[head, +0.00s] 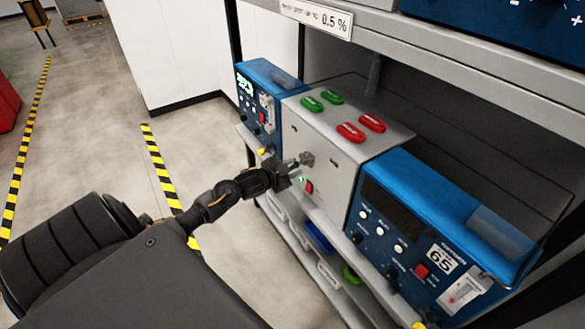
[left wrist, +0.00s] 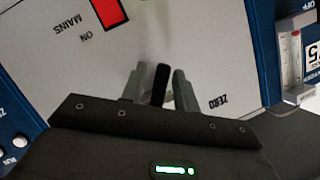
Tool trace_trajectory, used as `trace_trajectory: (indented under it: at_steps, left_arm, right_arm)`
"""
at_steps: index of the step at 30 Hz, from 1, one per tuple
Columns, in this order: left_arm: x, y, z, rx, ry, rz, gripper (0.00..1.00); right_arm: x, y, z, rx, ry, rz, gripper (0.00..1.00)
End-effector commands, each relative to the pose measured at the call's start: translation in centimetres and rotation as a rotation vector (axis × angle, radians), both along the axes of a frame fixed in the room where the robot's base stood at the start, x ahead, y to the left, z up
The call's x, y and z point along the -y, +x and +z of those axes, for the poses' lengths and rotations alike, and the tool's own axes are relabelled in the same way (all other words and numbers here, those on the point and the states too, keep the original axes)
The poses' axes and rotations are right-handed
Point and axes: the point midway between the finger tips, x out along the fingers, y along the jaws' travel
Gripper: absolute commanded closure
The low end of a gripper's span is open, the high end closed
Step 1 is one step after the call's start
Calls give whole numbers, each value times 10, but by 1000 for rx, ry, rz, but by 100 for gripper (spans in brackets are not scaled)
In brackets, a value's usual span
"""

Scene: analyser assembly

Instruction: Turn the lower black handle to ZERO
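The lower black handle (left wrist: 160,84) shows in the left wrist view on the pale grey front panel (left wrist: 215,55). It stands nearly upright in that picture, with the word ZERO to its lower right. My left gripper (left wrist: 157,86) has its two grey fingers on either side of the handle. They look apart from it, though the gap is narrow and contact is hard to judge. In the head view my left gripper (head: 303,161) is at the front of the grey box (head: 330,165) and hides the handle. My right gripper is not in view.
Green handles (head: 312,103) and red handles (head: 351,132) sit on top of the grey box. Blue instruments flank it, one on the left (head: 262,72) and one on the right (head: 400,185). A red switch (left wrist: 106,12) is near the MAINS ON label. A shelf overhangs above.

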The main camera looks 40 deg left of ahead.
Motion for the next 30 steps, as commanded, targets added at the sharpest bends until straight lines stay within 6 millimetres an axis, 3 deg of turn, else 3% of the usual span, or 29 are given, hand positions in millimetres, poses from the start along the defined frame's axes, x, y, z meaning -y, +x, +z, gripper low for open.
trace_trajectory:
  at_steps: [1, 7, 19, 30]
  left_arm:
    - [0, 0, 0, 0, 0, 0, 77]
    - [0, 0, 0, 0, 0, 0, 100]
    - [-2, 0, 0, 19, 60, -1, 100]
    - [-9, 3, 6, 102, 336, 0, 100]
  right_arm:
    - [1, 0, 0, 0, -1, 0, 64]
    - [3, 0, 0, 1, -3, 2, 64]
    - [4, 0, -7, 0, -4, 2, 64]
    - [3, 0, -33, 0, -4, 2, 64]
